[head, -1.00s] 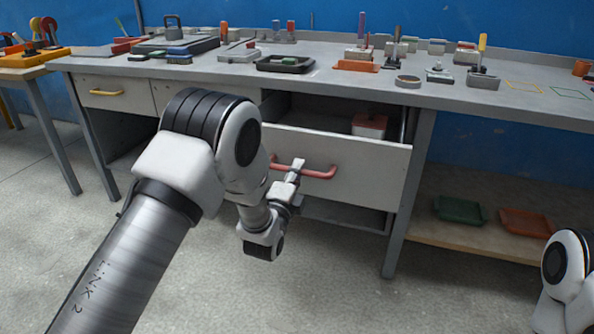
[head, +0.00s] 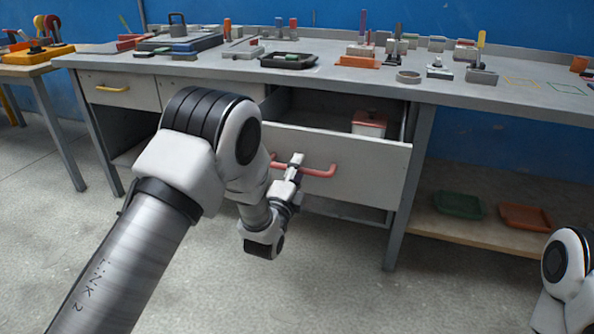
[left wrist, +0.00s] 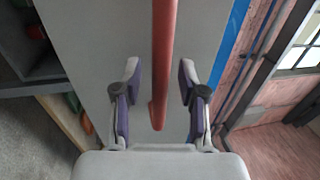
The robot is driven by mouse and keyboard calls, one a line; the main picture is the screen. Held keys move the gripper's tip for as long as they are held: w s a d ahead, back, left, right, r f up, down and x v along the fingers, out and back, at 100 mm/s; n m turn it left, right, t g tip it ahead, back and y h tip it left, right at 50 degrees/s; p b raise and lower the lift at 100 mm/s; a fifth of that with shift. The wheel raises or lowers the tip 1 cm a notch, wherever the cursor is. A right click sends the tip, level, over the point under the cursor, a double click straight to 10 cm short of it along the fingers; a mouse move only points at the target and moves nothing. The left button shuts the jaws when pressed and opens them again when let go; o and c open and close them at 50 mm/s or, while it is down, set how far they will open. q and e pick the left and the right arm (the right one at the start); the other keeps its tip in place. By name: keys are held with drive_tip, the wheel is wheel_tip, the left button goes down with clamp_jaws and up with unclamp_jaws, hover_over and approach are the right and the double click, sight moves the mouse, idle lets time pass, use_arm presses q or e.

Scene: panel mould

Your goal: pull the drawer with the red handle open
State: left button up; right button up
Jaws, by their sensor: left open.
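The drawer (head: 375,170) with the red handle (head: 320,172) stands pulled out from under the workbench, and its inside shows. My left gripper (head: 296,160) is at the middle of the handle in the head view. In the left wrist view, the red handle (left wrist: 164,60) runs between the two fingers of my left gripper (left wrist: 159,85). The fingers are open, with a gap on each side of the handle. My right gripper is not in view; only part of my right arm shows at the lower right.
A white box with a red lid (head: 369,124) sits inside the drawer. Another drawer has a yellow handle (head: 110,88). The workbench top (head: 335,83) carries several tools and trays. A green tray (head: 459,205) and an orange tray (head: 525,217) lie on a low shelf. The floor in front is clear.

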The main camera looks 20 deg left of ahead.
use_arm(q)
drive_tip(key=s+f, duration=0.2)
drive_tip(key=s, duration=0.9)
drive_tip(key=shift+s+a+f, duration=0.15)
drive_tip(key=shift+s+f, duration=0.05)
drive_tip(key=shift+s, duration=0.2)
drive_tip(key=s+a+f+n+g+y, duration=0.1)
drive_tip(key=s+a+f+n+g, duration=0.2)
drive_tip(key=f, duration=0.5)
drive_tip(key=s+f+n+g, duration=0.1)
drive_tip(key=s+f+g, duration=0.2)
drive_tip(key=s+f, duration=0.4)
drive_tip(key=s+a+f+n+g+y, duration=0.1)
drive_tip(key=s+a+f+n+g, duration=0.2)
drive_tip(key=f, duration=0.6)
drive_tip(key=s+d+f+n+g+h, duration=0.1)
drive_tip(key=s+f+n+g, duration=0.4)
drive_tip(key=s, duration=0.5)
drive_tip(key=s+d+f+n+g, duration=0.1)
drive_tip(key=s+f+n+g, duration=0.2)
drive_tip(key=s+n+g, duration=0.55)
wheel_tip(320, 180, up, 26)
drive_tip(key=s+m+t+p, duration=0.1)
drive_tip(key=s+t+p, duration=0.1)
drive_tip(key=p, duration=2.5)
drive_tip(key=shift+r+m, duration=0.25)
drive_tip(key=shift+m, duration=0.1)
